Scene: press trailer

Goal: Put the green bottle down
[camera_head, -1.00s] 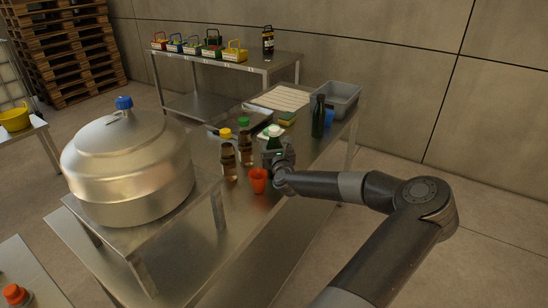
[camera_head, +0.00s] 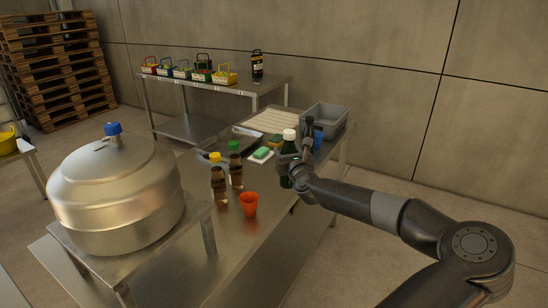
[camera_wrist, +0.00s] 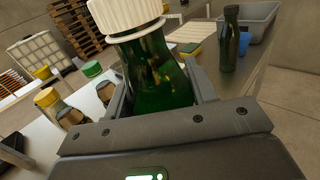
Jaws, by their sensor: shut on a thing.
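My gripper (camera_head: 289,160) is shut on the green bottle (camera_head: 286,176), which has a white cap and stands close to upright. In the wrist view the green bottle (camera_wrist: 160,75) fills the space between my fingers (camera_wrist: 160,100), its ribbed white cap above them. Its base is hidden there. In the head view it is at the right part of the steel table (camera_head: 262,240); I cannot tell whether its base touches the top. A second, dark green bottle (camera_wrist: 229,42) without a white cap stands farther back; my gripper partly hides it in the head view.
An orange cup (camera_head: 249,204) and two brown bottles, yellow-capped (camera_head: 218,182) and green-capped (camera_head: 235,168), stand left of my gripper. Behind are green soap on a white dish (camera_head: 261,154), a sponge (camera_head: 275,141), a blue cup (camera_head: 318,141) and a grey bin (camera_head: 338,122). A large metal vessel (camera_head: 115,195) stands front left.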

